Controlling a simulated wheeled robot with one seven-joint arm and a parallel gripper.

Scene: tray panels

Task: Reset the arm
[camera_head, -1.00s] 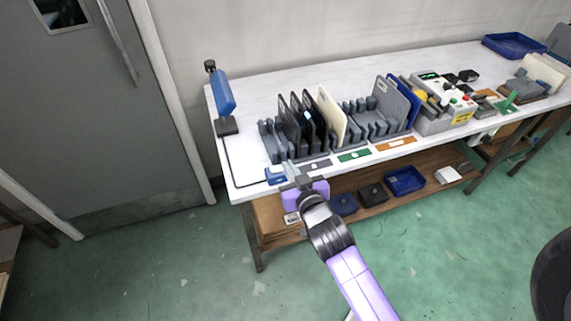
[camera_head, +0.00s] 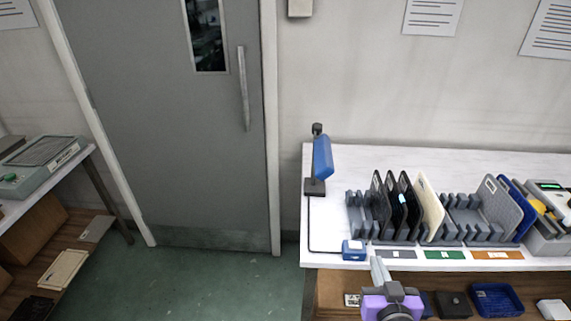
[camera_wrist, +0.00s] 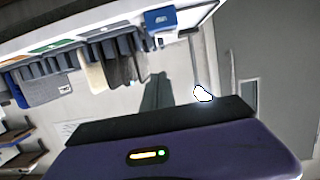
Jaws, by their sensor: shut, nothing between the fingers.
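My gripper (camera_head: 379,271) is in front of the table's front edge, near the left end of the slotted rack (camera_head: 357,222). Its fingers are together and hold nothing. In the wrist view my gripper (camera_wrist: 157,92) shows as a dark shape above the purple wrist housing. The upper part of my arm is mostly out of the head view. Black panels (camera_head: 397,205), a cream panel (camera_head: 430,212) and a grey panel (camera_head: 497,204) stand upright in the racks.
A blue device on a stand (camera_head: 322,158) and a small blue box (camera_head: 353,250) are at the table's left. A grey door (camera_head: 160,120) is behind. The green floor (camera_head: 215,280) at left is clear.

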